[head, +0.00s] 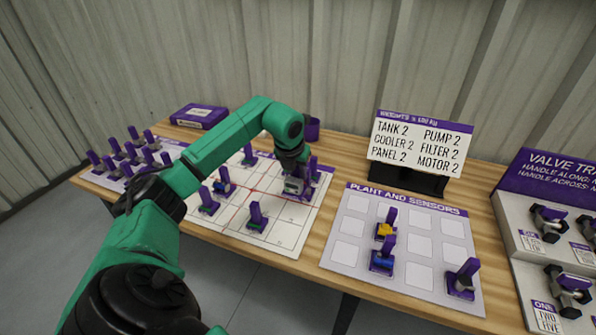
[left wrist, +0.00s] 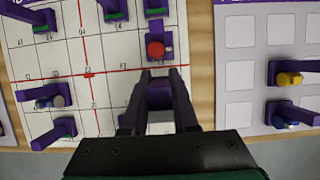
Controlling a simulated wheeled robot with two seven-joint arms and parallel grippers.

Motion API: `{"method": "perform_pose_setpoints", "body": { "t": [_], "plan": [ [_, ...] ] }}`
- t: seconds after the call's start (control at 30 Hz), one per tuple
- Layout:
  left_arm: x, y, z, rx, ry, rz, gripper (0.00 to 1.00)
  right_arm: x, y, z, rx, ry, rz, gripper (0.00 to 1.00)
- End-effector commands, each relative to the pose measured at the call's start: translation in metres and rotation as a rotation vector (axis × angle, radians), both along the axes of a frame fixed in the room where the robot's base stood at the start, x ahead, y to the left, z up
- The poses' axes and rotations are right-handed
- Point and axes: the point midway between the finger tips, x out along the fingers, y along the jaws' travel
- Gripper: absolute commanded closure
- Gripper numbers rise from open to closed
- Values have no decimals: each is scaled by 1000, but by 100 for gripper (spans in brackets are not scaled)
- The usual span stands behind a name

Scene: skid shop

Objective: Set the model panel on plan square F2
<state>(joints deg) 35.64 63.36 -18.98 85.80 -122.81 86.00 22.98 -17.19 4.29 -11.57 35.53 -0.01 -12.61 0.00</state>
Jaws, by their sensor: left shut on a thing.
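My left gripper (head: 297,184) reaches over the right side of the white plan board (head: 283,236). In the left wrist view, its two dark fingers (left wrist: 160,84) are shut on the upright purple handle of a model, which I take to be the model panel (left wrist: 160,97). The model's lower part is mostly hidden by the gripper, and I cannot tell whether it touches the board. A model with a red round part (left wrist: 156,47) stands just beyond the fingers. Square F2 cannot be picked out for certain; the labels are tiny. My right gripper is not in view.
Several other purple-handled models stand on the plan board, including a blue one (head: 222,186) and one near the front edge (head: 257,217). The plant and sensors board (head: 346,252) lies to the right. A sign (head: 420,145) stands behind it, and a valve rack (head: 520,215) is at far right.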

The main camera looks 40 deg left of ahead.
Motion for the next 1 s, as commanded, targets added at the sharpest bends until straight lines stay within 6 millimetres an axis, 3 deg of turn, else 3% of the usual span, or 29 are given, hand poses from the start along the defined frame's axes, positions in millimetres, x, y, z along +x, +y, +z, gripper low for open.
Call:
{"method": "perform_pose_setpoints", "body": {
  "t": [0.53, 1.0],
  "plan": [
    [0, 0, -36, 0, -1, 1, 100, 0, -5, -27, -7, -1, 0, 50],
    [0, 0, -43, 0, 0, 1, 100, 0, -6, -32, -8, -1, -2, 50]
  ]
}}
